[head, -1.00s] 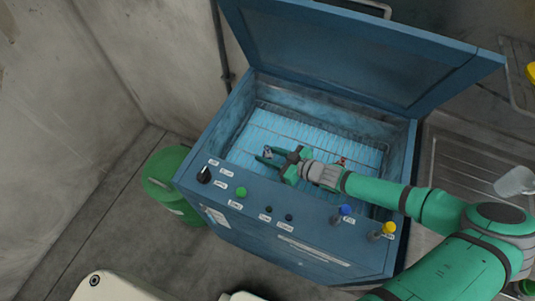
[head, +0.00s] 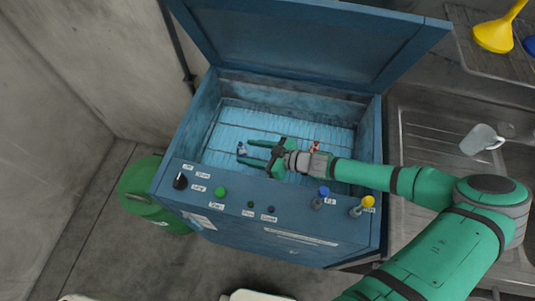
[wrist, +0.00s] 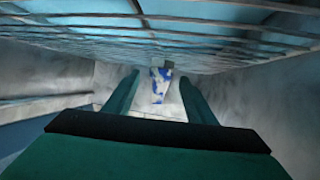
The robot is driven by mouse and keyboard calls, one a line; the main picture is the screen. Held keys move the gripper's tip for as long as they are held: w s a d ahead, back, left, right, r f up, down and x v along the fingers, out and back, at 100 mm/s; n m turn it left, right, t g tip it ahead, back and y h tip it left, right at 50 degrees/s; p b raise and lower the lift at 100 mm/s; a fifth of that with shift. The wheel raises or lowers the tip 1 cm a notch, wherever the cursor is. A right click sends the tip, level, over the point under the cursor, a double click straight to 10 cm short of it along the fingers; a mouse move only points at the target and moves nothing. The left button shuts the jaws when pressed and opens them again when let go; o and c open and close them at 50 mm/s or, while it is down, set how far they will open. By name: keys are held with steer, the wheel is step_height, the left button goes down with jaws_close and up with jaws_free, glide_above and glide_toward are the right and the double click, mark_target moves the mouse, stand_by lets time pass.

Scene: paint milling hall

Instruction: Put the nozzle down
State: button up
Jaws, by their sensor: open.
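My gripper (head: 244,152) is open and reaches low into the open blue cabinet (head: 255,226), over the wire rack inside. A small white-and-blue piece, which looks like the nozzle (head: 241,149), is just at the fingertips and apart from the palm. In the wrist view this piece (wrist: 158,85) shows in line with the gap between the two fingers (wrist: 160,92). I cannot tell whether either finger touches it. A small red-and-white piece (head: 315,146) is on the rack to the right, close to my wrist.
The cabinet lid (head: 310,45) stands open behind. The cabinet walls surround my gripper closely, and knobs line the front panel. A green drum (head: 150,195) stands at left.

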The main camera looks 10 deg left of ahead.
steer(key=v, duration=0.6)
steer(key=shift+s+d+r, duration=0.1)
steer(key=shift+d, duration=0.3)
steer(key=shift+s+d+r, duration=0.25)
steer(key=shift+d+r, duration=0.05)
steer(key=shift+d, duration=0.25)
